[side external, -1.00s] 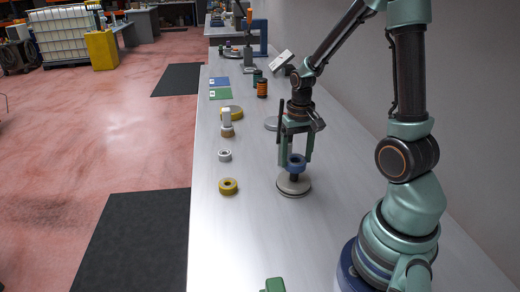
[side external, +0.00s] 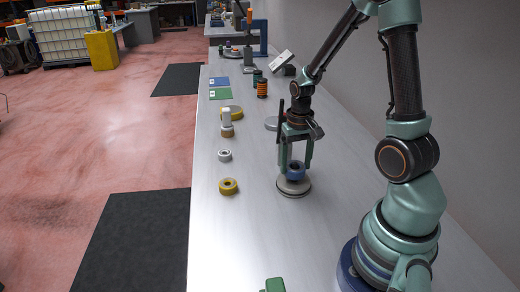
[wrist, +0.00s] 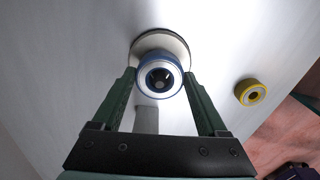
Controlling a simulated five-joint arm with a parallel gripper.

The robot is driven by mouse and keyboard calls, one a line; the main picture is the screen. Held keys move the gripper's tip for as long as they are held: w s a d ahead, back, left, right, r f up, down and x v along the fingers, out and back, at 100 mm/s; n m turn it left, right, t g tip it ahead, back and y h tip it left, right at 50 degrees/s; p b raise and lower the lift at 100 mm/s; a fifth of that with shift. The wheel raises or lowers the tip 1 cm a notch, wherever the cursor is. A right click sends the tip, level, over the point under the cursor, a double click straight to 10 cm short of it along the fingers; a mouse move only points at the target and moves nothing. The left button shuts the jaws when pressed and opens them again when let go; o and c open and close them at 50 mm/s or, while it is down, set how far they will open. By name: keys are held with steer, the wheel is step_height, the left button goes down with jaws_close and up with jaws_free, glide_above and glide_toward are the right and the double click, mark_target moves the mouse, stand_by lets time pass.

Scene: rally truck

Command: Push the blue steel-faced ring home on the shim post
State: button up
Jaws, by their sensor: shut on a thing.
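The blue steel-faced ring (side external: 296,171) is held between the two fingers of my gripper (side external: 295,168), which is shut on it. In the wrist view the ring (wrist: 159,93) shows its pale steel face and blue outer edge, with a fingertip on each side. Dark post material shows in its hole, so the ring appears to be around the shim post. The post's round pale base (side external: 293,188) stands on the bench just below the ring. The ring looks close above the base; any remaining gap is hard to tell. The ring hides most of the post.
A yellow ring (side external: 228,186) and a grey-white ring (side external: 225,155) lie on the bench (side external: 240,235) to the left. The bench front is mostly clear.

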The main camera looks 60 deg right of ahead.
steer(key=shift+f, duration=1)
steer(key=o, duration=1.3)
steer(key=shift+r, duration=0.1)
step_height(320, 180, up, 12)
steer(key=a+r+n+t, duration=0.2)
steer(key=a+r, duration=0.1)
steer(key=a, duration=0.2)
steer(key=a+r+n+t, duration=0.1)
steer(key=a+r+n, duration=0.1)
steer(key=a, duration=0.3)
steer(key=s+a+r+n+t, duration=0.1)
steer(key=a+r+n+t, duration=0.1)
steer(key=a, duration=0.3)
steer(key=shift+a+r+n+t, duration=0.25)
steer(key=shift+r+n+t, duration=0.05)
steer(key=shift+r+n, duration=0.45)
